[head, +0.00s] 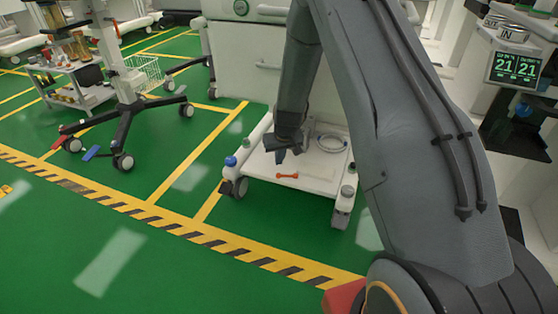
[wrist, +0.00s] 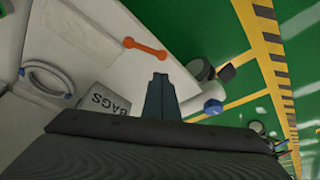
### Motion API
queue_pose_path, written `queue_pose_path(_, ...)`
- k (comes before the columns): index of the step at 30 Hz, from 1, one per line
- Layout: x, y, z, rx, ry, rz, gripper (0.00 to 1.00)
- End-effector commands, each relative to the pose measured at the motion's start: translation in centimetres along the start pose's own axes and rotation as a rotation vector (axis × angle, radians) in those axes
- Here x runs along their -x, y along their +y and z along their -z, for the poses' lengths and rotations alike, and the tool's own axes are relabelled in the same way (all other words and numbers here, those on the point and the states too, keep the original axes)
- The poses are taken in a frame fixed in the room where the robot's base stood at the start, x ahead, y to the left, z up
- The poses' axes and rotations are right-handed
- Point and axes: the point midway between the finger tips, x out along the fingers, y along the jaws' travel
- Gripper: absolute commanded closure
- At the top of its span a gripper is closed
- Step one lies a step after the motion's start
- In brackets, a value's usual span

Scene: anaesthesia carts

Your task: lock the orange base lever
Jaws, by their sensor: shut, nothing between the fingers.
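The orange base lever (head: 287,176) lies on the front part of the white cart base (head: 318,187) in the head view. In the wrist view the lever (wrist: 145,47) is a short orange bar with rounded ends, just beyond my fingertips. My gripper (head: 289,153) is above the base, behind and close to the lever, pointing down. In the wrist view my gripper (wrist: 160,80) is shut and empty. It looks apart from the lever. Whether the lever is locked cannot be told.
A coiled pale hose (head: 331,143) lies on the base, near a "BAGS" label (wrist: 103,102). A blue-capped post (head: 230,162) stands at the base's left corner. Castors (head: 239,187) sit below. Another wheeled stand (head: 125,115) is at left. Green floor in front is clear.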

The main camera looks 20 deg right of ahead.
Motion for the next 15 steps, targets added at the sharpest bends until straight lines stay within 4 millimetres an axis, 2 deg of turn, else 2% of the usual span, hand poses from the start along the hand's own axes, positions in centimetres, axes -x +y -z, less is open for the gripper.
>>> queue_pose_path(1,-1.4,-0.1,-0.1,0.001,-0.001,0.001,1.0)
queue_pose_path(6,-4.3,-0.1,-0.1,0.001,-0.001,0.0,1.0)
queue_pose_path(9,-5.7,-0.1,-0.1,0.001,-0.002,0.0,1.0)
queue_pose_path(15,-7.1,-0.1,0.0,0.001,0.0,0.0,1.0)
